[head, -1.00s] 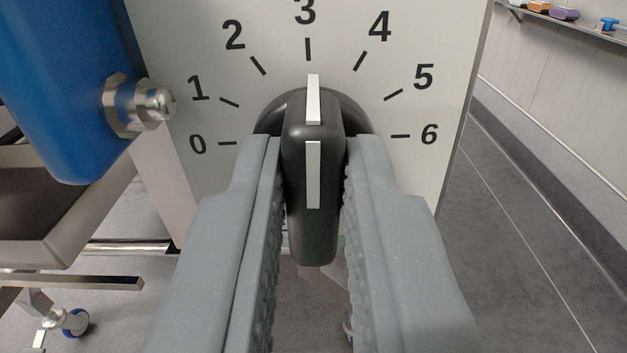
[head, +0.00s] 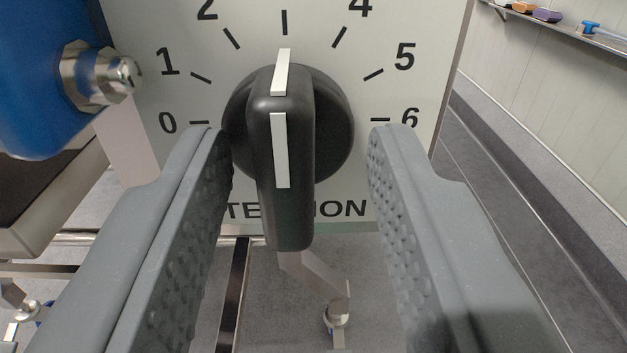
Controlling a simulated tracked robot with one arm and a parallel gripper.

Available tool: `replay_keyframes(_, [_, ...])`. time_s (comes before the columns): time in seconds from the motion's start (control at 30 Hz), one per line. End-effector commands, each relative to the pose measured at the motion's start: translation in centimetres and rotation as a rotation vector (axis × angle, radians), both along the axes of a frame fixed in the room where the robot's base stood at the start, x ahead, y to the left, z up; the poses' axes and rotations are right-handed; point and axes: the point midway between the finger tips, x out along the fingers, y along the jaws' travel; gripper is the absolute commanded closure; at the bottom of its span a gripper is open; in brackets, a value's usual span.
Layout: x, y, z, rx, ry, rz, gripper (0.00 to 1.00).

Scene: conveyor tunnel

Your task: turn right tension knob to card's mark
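The black tension knob (head: 284,160) sits on a pale dial plate (head: 180,155) in the middle of the head view. Its white pointer line stands nearly upright, at the tick below where 3 is, between 2 and 4. The numeral 3 itself is cut off by the top edge. My gripper (head: 297,145) is open, with one grey finger on each side of the knob's grip. There is a gap on both sides, wider on the right. Part of the word "TENSION" is hidden behind the knob. No card shows in view.
A blue part with a metal fitting (head: 105,75) juts out at the upper left, near the plate. A shelf (head: 550,30) with small coloured items runs along the wall at the upper right.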

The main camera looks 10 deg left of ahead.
Motion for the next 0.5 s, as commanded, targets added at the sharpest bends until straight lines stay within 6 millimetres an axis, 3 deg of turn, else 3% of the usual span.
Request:
replay_keyframes(0.17, [-0.8, -0.1, 0.1, -0.001, 0.000, 0.002, 0.65])
replay_keyframes(0.5, [-4.9, -1.3, 0.1, -0.002, 0.002, 0.002, 0.65])
